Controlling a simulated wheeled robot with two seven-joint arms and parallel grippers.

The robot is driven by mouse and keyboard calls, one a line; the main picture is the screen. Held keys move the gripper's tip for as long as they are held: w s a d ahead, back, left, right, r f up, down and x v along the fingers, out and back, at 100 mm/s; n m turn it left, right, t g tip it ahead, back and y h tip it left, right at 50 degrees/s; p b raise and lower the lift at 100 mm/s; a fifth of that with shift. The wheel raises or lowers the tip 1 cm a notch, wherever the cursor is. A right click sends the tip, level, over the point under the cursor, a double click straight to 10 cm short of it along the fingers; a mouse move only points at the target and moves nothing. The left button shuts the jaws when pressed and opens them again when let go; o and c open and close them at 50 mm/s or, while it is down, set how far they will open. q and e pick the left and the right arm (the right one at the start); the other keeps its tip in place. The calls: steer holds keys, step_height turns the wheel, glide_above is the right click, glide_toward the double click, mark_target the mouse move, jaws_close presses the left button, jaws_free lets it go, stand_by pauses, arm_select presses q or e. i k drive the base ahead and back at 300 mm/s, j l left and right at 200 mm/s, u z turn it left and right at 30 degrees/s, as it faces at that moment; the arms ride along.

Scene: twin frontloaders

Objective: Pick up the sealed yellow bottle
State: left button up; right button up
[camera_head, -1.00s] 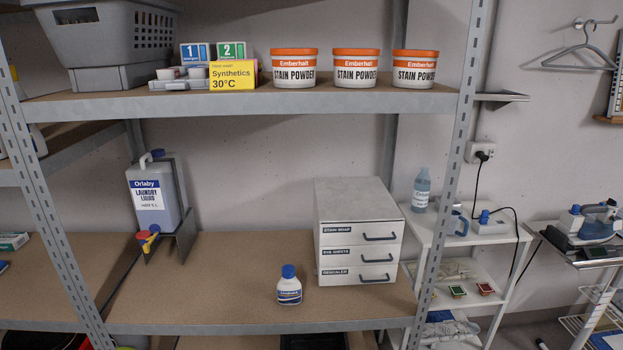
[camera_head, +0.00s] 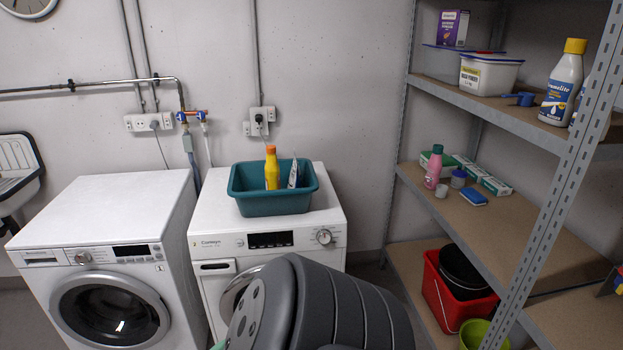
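A yellow bottle (camera_head: 271,168) with an orange cap stands upright in a teal tub (camera_head: 272,205). The tub sits on top of the right-hand white washing machine (camera_head: 271,241). The bottle's cap is on; whether it is sealed is too small to tell. The tub's front wall hides the bottle's lower part. A pale packet or pouch (camera_head: 293,174) stands in the tub to the right of the bottle. Neither of my grippers is in view.
A second white washing machine (camera_head: 108,258) stands to the left. A metal shelf rack (camera_head: 560,195) on the right holds a white bottle with a yellow cap (camera_head: 562,83), a pink bottle (camera_head: 433,167) and a red bucket (camera_head: 458,293). Part of my own body hides the lower right machine's front.

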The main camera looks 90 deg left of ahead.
mark_target(273, 177)
steer(key=u, duration=3.05)
